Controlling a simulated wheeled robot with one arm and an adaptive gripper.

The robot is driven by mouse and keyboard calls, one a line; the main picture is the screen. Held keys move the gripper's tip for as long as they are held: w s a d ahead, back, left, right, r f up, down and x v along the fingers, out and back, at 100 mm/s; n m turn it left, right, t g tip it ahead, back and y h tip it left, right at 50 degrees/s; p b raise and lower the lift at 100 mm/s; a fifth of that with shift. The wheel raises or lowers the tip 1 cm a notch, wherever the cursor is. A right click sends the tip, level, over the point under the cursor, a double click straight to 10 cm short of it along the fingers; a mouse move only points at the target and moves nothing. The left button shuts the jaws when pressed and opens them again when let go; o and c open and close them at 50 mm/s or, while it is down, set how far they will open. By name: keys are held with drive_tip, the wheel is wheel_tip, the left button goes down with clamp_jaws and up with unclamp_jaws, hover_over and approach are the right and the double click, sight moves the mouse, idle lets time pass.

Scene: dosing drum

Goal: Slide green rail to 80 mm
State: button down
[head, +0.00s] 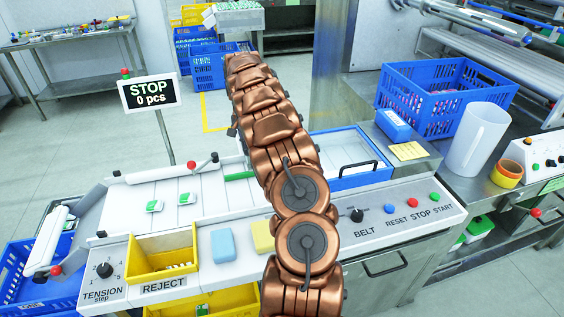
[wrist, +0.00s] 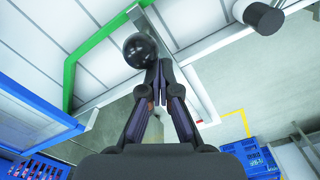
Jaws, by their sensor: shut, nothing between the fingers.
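The green rail (wrist: 92,48) shows in the wrist view as a bent green strip along the white belt surface. In the head view only a short green piece (head: 240,176) shows left of my arm, which hides the rest. A black ball knob (wrist: 143,50) is in front of my gripper (wrist: 161,78) in the wrist view. My gripper is shut and empty, its fingertips close beside the knob; I cannot tell whether they touch. A grey metal bar (wrist: 190,85) runs past the fingertips. My gripper is hidden in the head view. No millimetre scale can be read.
A sign (head: 150,92) reads STOP, 0 pcs. A blue crate (head: 440,95) stands right.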

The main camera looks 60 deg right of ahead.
drive_tip(key=shift+s+a+b, duration=0.35)
drive_tip(key=shift+s, duration=0.05)
drive_tip(key=shift+s+a+b, duration=0.35)
drive_tip(key=shift+s+a, duration=0.05)
drive_tip(key=shift+s, duration=0.05)
drive_tip(key=shift+s+a, duration=0.1)
drive_tip(key=shift+s, duration=0.05)
drive_tip(key=shift+s+a+f+b, duration=0.1)
drive_tip(key=shift+s+a+b, duration=0.2)
drive_tip(key=shift+s+b, duration=0.15)
drive_tip(key=shift+s+a+b, duration=0.25)
drive_tip(key=shift+a+b, duration=0.05)
drive_tip(key=shift+s+a+b, duration=0.3)
drive_tip(key=shift+s+a, duration=0.1)
drive_tip(key=shift+s, duration=0.1)
drive_tip(key=shift+s+a+b, duration=0.3)
drive_tip(key=shift+s+a, duration=0.05)
drive_tip(key=shift+s, duration=0.1)
drive_tip(key=shift+w+d, duration=0.4)
drive_tip(key=shift+w, duration=0.15)
